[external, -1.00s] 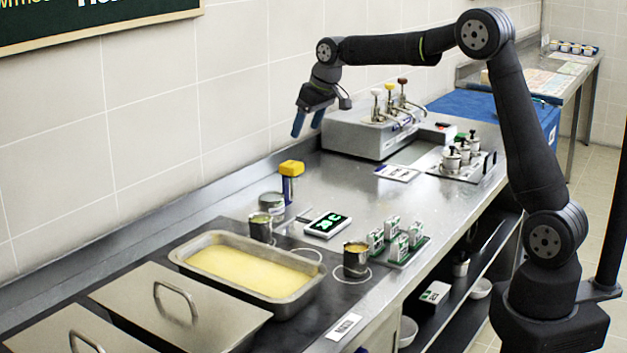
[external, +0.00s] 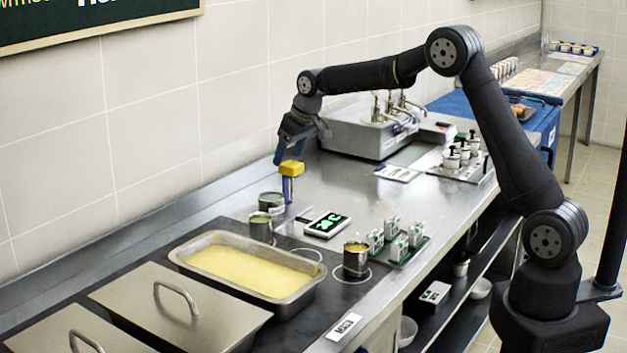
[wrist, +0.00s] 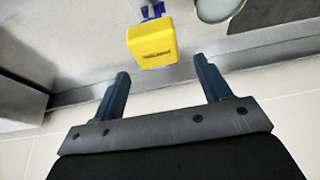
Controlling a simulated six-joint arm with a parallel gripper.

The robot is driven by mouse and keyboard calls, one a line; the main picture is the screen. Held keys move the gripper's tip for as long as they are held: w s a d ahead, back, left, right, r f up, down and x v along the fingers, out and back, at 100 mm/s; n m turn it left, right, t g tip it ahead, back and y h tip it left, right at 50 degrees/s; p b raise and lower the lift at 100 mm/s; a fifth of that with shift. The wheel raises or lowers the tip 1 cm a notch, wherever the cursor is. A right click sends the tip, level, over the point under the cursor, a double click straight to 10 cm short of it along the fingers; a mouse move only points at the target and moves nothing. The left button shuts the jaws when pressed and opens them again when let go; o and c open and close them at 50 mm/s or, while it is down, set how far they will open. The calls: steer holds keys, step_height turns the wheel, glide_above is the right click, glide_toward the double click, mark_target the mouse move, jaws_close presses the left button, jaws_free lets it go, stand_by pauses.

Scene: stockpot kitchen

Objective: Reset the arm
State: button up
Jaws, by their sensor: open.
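My gripper (external: 291,149) is open and empty, fingers pointing down, at the back of the steel counter near the wall. Just below it in the external view stands a blue item with a yellow block-shaped top (external: 291,168). In the wrist view the yellow top (wrist: 152,42) lies ahead of the two blue fingertips (wrist: 162,79), between their lines and apart from them. My arm reaches over the counter from the right.
A steel dispenser box (external: 355,132) with several pumps stands right of my gripper. A lidded jar (external: 271,207), a metal cup (external: 356,259), a green-lit display (external: 327,224) and a pan of yellow liquid (external: 245,268) stand nearer the front. The tiled wall (external: 245,90) is close behind.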

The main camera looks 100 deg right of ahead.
steer(key=shift+r, duration=1.85)
